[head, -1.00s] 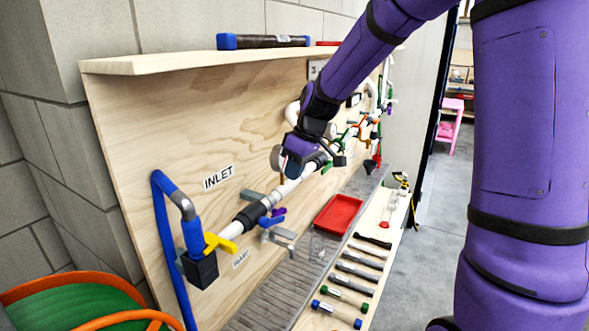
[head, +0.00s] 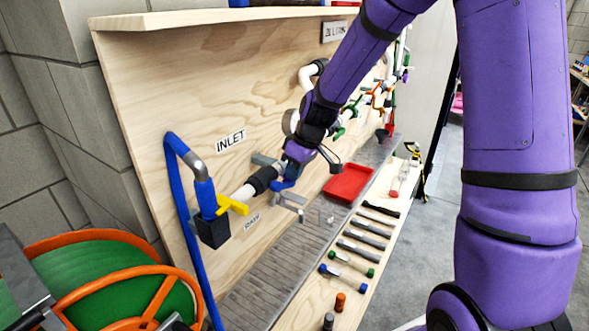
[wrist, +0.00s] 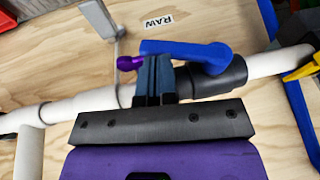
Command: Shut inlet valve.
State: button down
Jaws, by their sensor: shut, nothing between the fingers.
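The INLET label (head: 230,140) is on the plywood board above a white pipe (head: 243,193). A valve with a blue lever (head: 283,184) sits on this pipe at a black fitting (head: 263,178). In the wrist view the blue lever (wrist: 185,48) lies roughly along the pipe, with a purple knob (wrist: 130,62) by its left end. A yellow handle (head: 232,205) is farther left, by a black box (head: 213,230). My gripper (wrist: 153,62) is shut and empty, its tips close against the blue lever; I cannot tell whether they touch.
A RAW label (wrist: 159,22) is on the board. A red tray (head: 347,183) and several tools lie on the bench below. A blue hose (head: 187,230) hangs at left, near a green and orange reel (head: 100,280). Open floor is at right.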

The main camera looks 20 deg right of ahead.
jog(key=shift+d+f, duration=0.1)
jog(key=shift+f, duration=0.3)
jog(key=shift+w+r, duration=0.1)
jog(key=shift+r, duration=0.05)
jog(key=w+v, duration=0.2)
jog(key=v, duration=1.3)
jog(key=shift+s+a+x, duration=0.1)
jog(key=shift+s+x, duration=0.2)
jog(key=shift+x, duration=2.15)
jog(key=shift+s+a+x, duration=0.1)
jog(key=shift+s+x, duration=0.25)
jog(key=shift+x, duration=2.05)
jog(key=shift+s+a+x, duration=0.1)
jog(key=shift+s+x, duration=0.2)
jog(key=shift+x, duration=2.15)
